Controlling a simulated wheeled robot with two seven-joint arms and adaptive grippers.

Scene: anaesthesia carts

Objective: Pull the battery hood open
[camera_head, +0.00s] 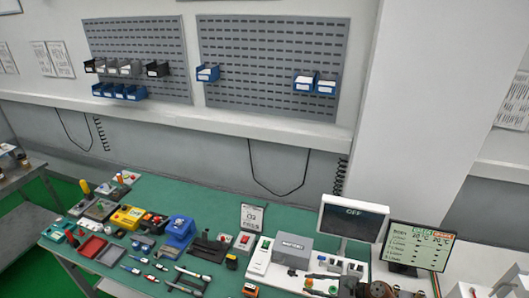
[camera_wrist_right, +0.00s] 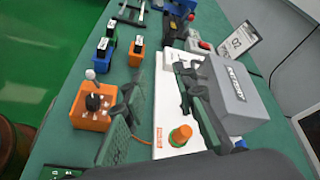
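The battery hood is a grey box with a white label (camera_head: 293,249) on the white panel at the bench's right part; it looks closed. It also shows in the right wrist view (camera_wrist_right: 238,95), upper right. My left gripper is in neither view.
An orange-and-green knob (camera_wrist_right: 181,135) stands on the white panel, close to the fingers. An orange box with a lever (camera_wrist_right: 94,104) is to the left. Many small devices crowd the green bench.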

